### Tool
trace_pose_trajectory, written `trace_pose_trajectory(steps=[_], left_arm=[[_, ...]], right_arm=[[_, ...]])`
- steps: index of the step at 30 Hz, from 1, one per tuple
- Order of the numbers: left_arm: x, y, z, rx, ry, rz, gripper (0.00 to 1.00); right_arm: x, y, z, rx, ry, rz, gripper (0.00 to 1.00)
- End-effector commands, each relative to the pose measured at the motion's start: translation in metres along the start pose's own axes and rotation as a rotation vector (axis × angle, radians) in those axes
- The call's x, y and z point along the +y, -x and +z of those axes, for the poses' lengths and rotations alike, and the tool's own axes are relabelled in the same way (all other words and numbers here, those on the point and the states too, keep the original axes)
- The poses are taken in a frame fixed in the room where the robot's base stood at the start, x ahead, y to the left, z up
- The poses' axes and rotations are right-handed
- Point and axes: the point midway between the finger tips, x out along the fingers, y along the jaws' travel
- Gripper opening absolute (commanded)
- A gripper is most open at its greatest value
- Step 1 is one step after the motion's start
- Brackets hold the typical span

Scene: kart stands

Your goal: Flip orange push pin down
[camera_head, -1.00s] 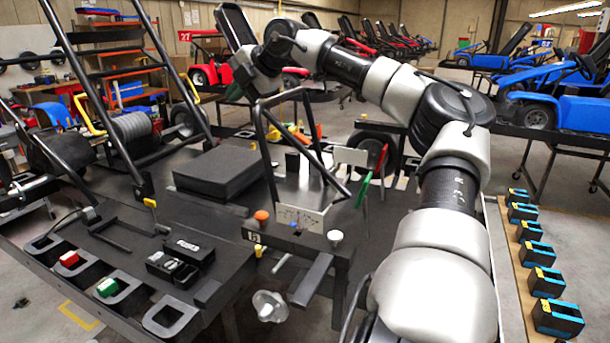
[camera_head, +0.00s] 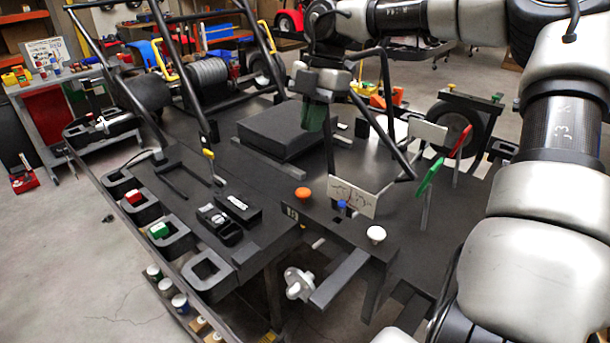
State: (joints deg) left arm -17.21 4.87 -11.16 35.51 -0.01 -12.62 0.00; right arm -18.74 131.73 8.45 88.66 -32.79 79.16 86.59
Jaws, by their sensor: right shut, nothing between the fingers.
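The orange push pin (camera_head: 303,194) stands at the near edge of the dark kart stand, its round cap up. A white push pin (camera_head: 376,234) stands to its right, and a small blue knob (camera_head: 342,205) sits between them by a white plate (camera_head: 353,198). My right gripper (camera_head: 313,118) points down above and behind the orange pin, apart from it, near the black frame tubes. Its greenish fingers are shut and empty. My left gripper is not in view.
Black frame tubes (camera_head: 376,118) rise close to my right gripper. A black block (camera_head: 285,134) lies behind the pin. Green (camera_head: 429,176) and red (camera_head: 461,140) levers stand to the right. Open black holders (camera_head: 208,272) line the stand's left edge.

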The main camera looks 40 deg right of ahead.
Motion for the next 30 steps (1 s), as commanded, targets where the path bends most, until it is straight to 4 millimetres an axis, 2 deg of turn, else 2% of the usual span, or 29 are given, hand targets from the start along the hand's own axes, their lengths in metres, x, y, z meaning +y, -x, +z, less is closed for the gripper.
trace_pose_trajectory(steps=[5, 9, 15, 21, 30], left_arm=[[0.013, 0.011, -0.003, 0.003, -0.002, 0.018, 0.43], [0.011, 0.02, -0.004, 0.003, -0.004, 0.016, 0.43], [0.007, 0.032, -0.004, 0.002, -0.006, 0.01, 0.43], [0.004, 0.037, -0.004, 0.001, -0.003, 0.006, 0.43], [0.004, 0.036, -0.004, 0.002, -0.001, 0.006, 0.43]], right_arm=[[-0.001, -0.036, -0.002, 0.004, 0.001, -0.005, 0.0], [-0.001, -0.066, -0.001, 0.003, 0.001, -0.005, 0.0], [-0.001, -0.1, 0.005, 0.003, -0.002, -0.003, 0.0], [0.0, -0.116, 0.01, 0.001, 0.0, 0.002, 0.0], [0.0, -0.12, 0.011, 0.0, 0.001, 0.003, 0.0]])
